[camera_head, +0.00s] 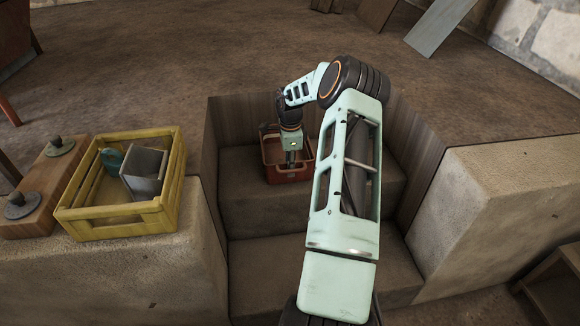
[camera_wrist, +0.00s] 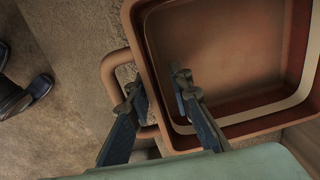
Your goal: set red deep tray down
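The red deep tray (camera_head: 288,174) is in the recess at the middle of the head view, at the upper step. It looks upright; I cannot tell for sure whether its whole base touches the step. In the wrist view the tray (camera_wrist: 240,60) shows its hollow inside, a pale inner band and a loop handle (camera_wrist: 112,68) on its left side. My gripper (camera_head: 291,163) points down at the tray's near side. In the wrist view my gripper (camera_wrist: 160,92) has one finger outside the wall by the handle and one inside, apart, with a gap showing beside the wall. The tray looks empty.
The stepped recess (camera_head: 315,250) has wooden side walls close to the tray. A yellow crate (camera_head: 118,228) holding a grey box (camera_head: 146,172) and a teal item stands on the left stone block. A wooden board with round knobs (camera_head: 21,205) is beside it. The right block (camera_head: 500,205) is bare.

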